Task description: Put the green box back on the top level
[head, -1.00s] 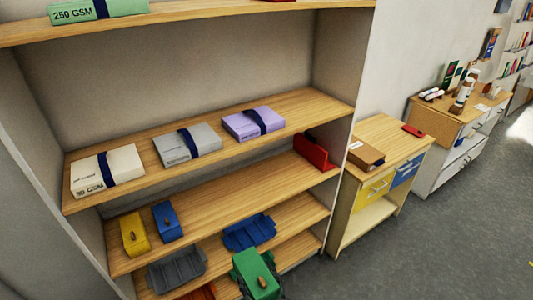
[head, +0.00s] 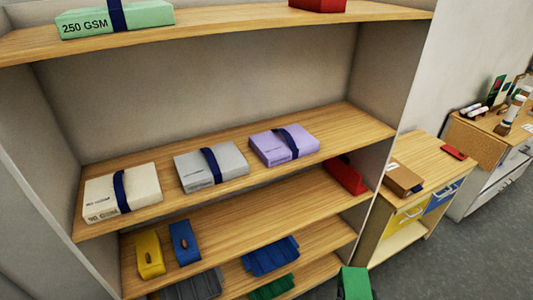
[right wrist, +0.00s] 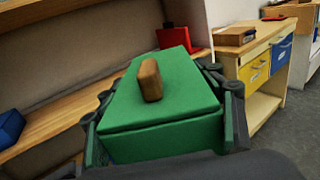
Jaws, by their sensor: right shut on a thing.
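The green box (head: 354,283) with a brown knob shows at the bottom edge of the head view, in front of the shelf unit's right side. In the right wrist view the same green box (right wrist: 190,80) fills the middle. My right gripper (right wrist: 163,112) is shut on it, with dark fingers at its left and right sides. The box is held clear of the shelves. The top shelf (head: 230,18) bears a green 250 GSM paper pack (head: 115,19) and a red thing (head: 318,4). My left gripper is not in view.
Paper packs in cream (head: 122,193), grey (head: 211,166) and purple (head: 284,145) lie on the shelf below. Yellow (head: 150,255) and blue (head: 185,242) boxes and a red piece (head: 346,175) stand lower. Trays lie beneath. A drawer cabinet (head: 420,200) stands right.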

